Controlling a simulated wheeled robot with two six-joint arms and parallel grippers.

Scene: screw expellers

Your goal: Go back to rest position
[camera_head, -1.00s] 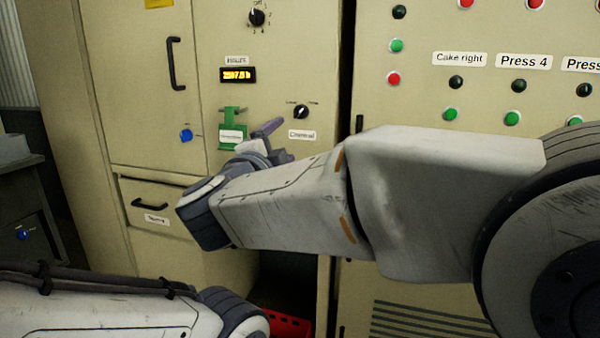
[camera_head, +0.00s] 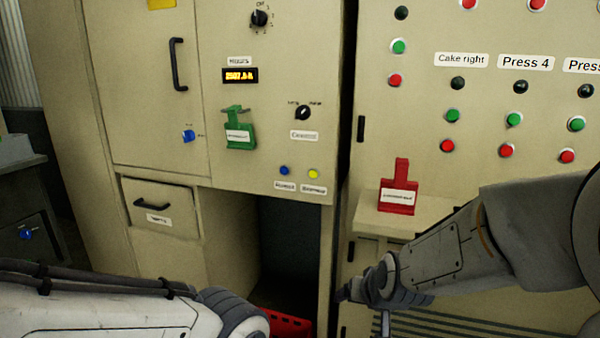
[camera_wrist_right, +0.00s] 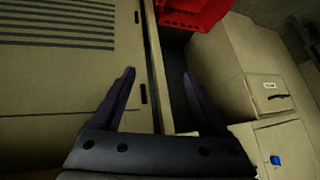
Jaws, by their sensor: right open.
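My right gripper (camera_wrist_right: 158,100) is open and empty in the right wrist view, its two dark fingers apart in front of the cabinet's lower part. In the head view my right arm comes in from the right, and the right gripper (camera_head: 362,295) is low, below the small ledge (camera_head: 368,212). Only a small dark part of its fingers shows there. My left arm lies at the lower left of the head view, and its gripper is not visible.
A red tagged holder (camera_head: 398,198) stands on the ledge. A red crate (camera_head: 285,322) sits low in the dark recess and shows in the right wrist view (camera_wrist_right: 190,14). Buttons and knobs cover the panels.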

